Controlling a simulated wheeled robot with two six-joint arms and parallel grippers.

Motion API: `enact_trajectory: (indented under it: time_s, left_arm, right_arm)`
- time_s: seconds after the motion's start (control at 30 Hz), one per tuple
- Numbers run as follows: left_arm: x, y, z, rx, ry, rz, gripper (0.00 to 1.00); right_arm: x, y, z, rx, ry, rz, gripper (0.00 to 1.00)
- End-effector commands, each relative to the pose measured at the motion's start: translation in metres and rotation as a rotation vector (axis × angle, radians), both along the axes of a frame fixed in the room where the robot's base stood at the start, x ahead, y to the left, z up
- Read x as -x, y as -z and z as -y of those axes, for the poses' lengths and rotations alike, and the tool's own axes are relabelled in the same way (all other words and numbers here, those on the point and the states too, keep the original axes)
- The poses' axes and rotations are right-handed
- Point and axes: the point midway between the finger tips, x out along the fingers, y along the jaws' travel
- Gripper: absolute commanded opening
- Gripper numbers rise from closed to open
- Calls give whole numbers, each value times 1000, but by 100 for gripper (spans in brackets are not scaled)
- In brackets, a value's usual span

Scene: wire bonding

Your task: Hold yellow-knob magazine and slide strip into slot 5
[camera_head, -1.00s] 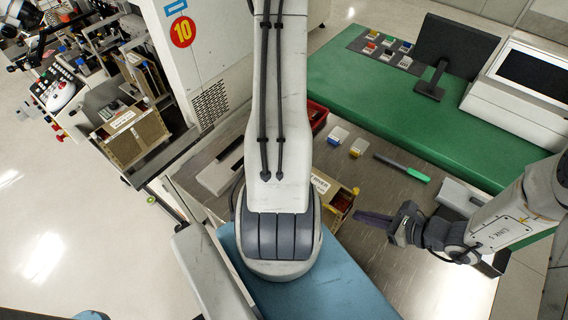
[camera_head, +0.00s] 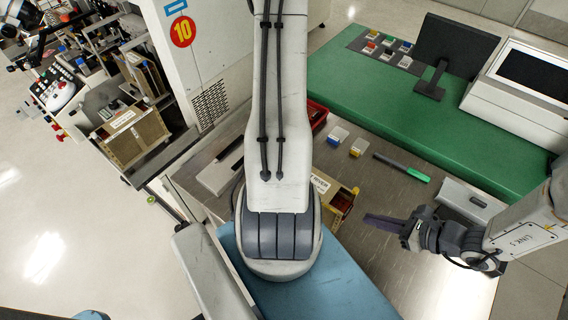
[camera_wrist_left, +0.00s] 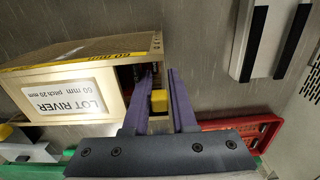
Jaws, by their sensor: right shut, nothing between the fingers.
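The magazine (camera_wrist_left: 90,75) is a cream box labelled LOT RIVER, with a yellow strip along its edge and a yellow knob (camera_wrist_left: 159,100). In the head view the magazine (camera_head: 322,184) is partly hidden by my left arm. The purple fingers of my left gripper (camera_wrist_left: 160,85) stand on both sides of the yellow knob; whether both press on it is unclear. My left gripper is hidden in the head view. My right gripper (camera_head: 372,220) is shut and empty, over the grey table to the right of the magazine. I cannot make out the strip for the slot.
On the grey table (camera_head: 400,272) lie a green-and-black pen-like tool (camera_head: 402,168), small blue-and-white (camera_head: 338,135) and yellow-and-white (camera_head: 358,147) boxes, and a red bin (camera_head: 317,112). A green mat (camera_head: 370,100) with a monitor (camera_head: 452,50) is behind. A grey box (camera_head: 470,200) stands near my right arm.

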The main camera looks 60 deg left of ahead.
Motion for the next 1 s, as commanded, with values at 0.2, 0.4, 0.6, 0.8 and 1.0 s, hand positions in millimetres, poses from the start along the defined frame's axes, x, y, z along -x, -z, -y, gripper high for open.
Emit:
enact_trajectory:
  time_s: [0.2,0.4,0.6,0.8,1.0]
  left_arm:
    - [0,0,0,0,0,0,53]
    - [0,-2,0,-1,0,1,53]
    - [-1,-24,-1,-5,0,4,53]
    - [-1,-64,-1,-7,0,4,53]
    - [-1,-99,-2,-5,0,4,53]
  right_arm:
    - [0,0,0,0,0,0,0]
    - [0,0,0,0,0,0,0]
    - [0,0,0,0,0,0,0]
    - [0,0,0,0,0,0,0]
    - [0,0,0,0,0,0,0]
